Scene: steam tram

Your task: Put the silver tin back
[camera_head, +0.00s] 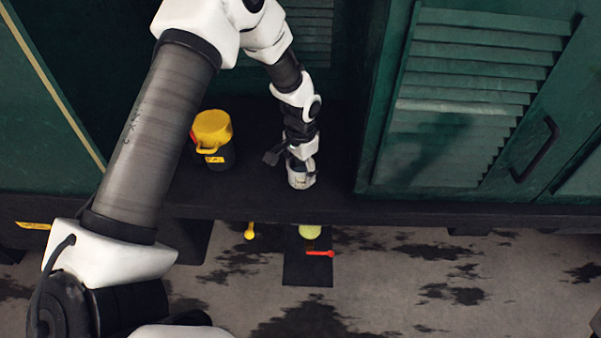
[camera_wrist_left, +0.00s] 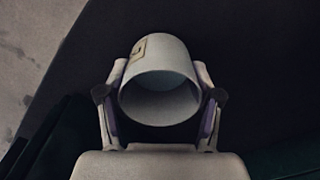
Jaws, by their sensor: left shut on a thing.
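The silver tin (camera_wrist_left: 160,90) is between the two fingers of my left gripper (camera_wrist_left: 160,105) in the left wrist view. It is a pale cylinder with its round end toward the camera and a small tan label on its side. In the head view my left gripper (camera_head: 299,160) points down over the dark shelf, and the tin (camera_head: 302,181) shows small and whitish at its tip. I cannot tell whether the tin touches the shelf. My right gripper is not in view.
A yellow-lidded dark container (camera_head: 213,137) stands on the shelf (camera_head: 255,203) to the left of my gripper. A green louvred cabinet (camera_head: 470,95) bounds the right side.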

